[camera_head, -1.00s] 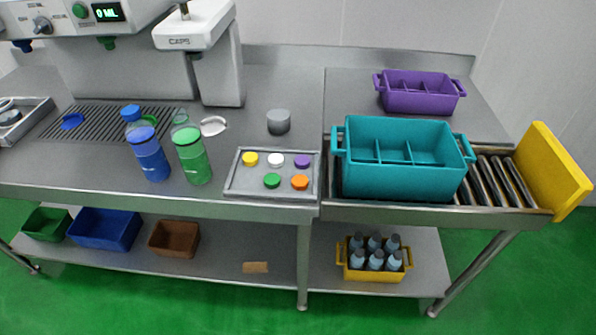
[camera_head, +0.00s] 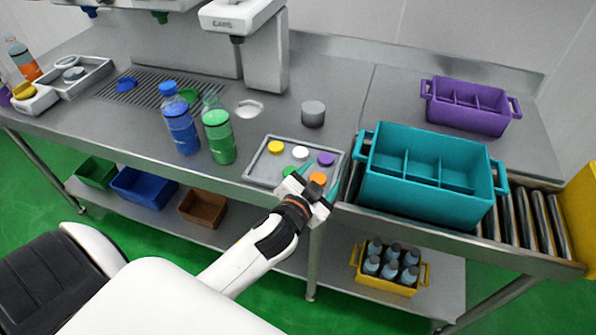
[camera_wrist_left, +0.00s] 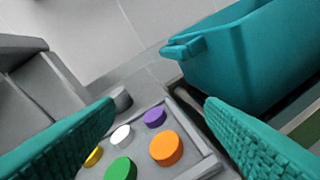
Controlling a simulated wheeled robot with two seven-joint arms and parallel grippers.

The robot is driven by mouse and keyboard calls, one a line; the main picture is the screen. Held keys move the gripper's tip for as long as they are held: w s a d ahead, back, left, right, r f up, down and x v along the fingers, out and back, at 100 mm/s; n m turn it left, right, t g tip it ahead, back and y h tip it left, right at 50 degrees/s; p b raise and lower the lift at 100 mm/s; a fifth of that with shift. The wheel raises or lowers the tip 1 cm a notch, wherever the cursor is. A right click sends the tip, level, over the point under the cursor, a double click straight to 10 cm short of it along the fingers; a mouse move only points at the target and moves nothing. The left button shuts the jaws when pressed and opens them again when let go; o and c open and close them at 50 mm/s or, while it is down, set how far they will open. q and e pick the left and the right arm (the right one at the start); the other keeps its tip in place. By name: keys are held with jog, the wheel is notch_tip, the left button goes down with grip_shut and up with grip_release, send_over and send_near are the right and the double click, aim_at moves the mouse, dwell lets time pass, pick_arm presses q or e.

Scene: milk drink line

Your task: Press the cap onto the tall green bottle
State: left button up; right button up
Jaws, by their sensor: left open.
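The green bottle (camera_head: 219,137) stands upright on the counter, its clear neck showing no cap. A green cap (camera_head: 290,171) lies in the grey cap tray (camera_head: 254,164), with yellow, white, purple and orange caps. In the left wrist view the green cap (camera_wrist_left: 120,169) is at the bottom, left of the orange cap (camera_wrist_left: 166,149). My left gripper (camera_head: 321,180) is over the tray's front right part, by the orange cap. Its teal fingers (camera_wrist_left: 160,104) are wide apart with nothing between them. My right gripper is not in view.
A capped blue bottle (camera_head: 181,120) stands just left of the green one. A teal crate (camera_head: 425,185) stands close right of the tray, on the rollers. A grey cylinder (camera_head: 313,114) stands behind the tray. The CAPS machine (camera_head: 264,55) is behind the bottles.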

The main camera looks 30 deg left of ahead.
pick_arm(q)
jog(key=w+d+r+m+g+h, duration=0.3)
jog(key=d+r+m+h, duration=1.1)
jog(key=m+h, duration=0.55)
jog(key=a+f+m+g+y, duration=0.6)
jog(key=f+m+g+y, duration=0.3)
jog(key=m+g, duration=0.1)
jog(key=a+r+n+g+y, duration=0.1)
jog(key=a+y, duration=0.8)
jog(key=a, duration=0.9)
jog(key=shift+w+n+g, duration=0.45)
jog(key=shift+n+g, duration=0.45)
jog(key=shift+n, duration=0.25)
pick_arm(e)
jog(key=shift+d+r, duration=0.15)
